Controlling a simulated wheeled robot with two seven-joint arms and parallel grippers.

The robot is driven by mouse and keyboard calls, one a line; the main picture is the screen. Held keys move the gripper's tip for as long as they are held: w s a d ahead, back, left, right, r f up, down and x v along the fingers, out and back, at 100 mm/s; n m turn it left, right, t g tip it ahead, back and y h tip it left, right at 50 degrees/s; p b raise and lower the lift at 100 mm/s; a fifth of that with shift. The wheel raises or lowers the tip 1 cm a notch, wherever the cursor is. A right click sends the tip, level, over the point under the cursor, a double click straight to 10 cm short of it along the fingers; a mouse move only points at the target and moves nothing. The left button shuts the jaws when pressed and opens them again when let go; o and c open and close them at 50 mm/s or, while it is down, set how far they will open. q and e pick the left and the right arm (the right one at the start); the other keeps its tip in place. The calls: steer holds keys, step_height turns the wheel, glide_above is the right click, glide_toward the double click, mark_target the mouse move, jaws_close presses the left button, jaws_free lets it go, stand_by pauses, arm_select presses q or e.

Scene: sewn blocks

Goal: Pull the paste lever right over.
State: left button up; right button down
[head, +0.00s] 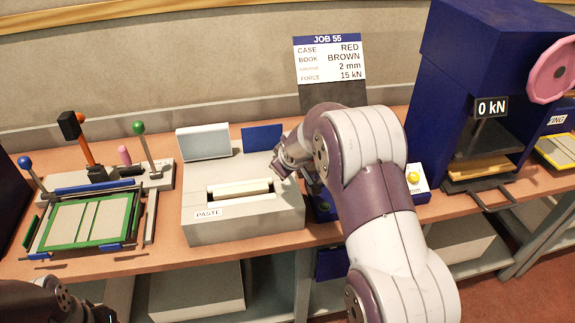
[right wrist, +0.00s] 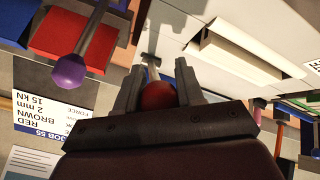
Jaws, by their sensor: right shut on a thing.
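My right gripper (head: 290,170) is at the roller's right end, partly hidden by my arm in the head view. In the right wrist view its jaws (right wrist: 159,98) are shut on a red ball knob (right wrist: 158,95), which looks like the paste lever's end. The lever's rod is mostly hidden, so its tilt cannot be told. My left gripper (head: 85,308) is partly in view at the bottom left, its jaws unclear.
A jig with green-framed boards (head: 85,222) and ball-topped levers stands left. A blue press (head: 470,60) with a pink wheel (head: 552,70) stands right. A purple knob (right wrist: 70,72) on a rod is near my right gripper. The JOB 55 sign (head: 329,60) stands behind.

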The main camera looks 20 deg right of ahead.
steer(key=shift+s+f, duration=0.2)
steer(key=shift+f, duration=0.15)
steer(key=c, duration=0.8)
jaws_free()
steer(key=shift+o, duration=0.2)
steer(key=shift+w, duration=0.2)
steer(key=shift+r, duration=0.2)
steer(key=shift+s+r, duration=0.15)
steer(key=shift+r, duration=0.1)
steer(key=b+v, duration=0.1)
steer(key=v, duration=1.1)
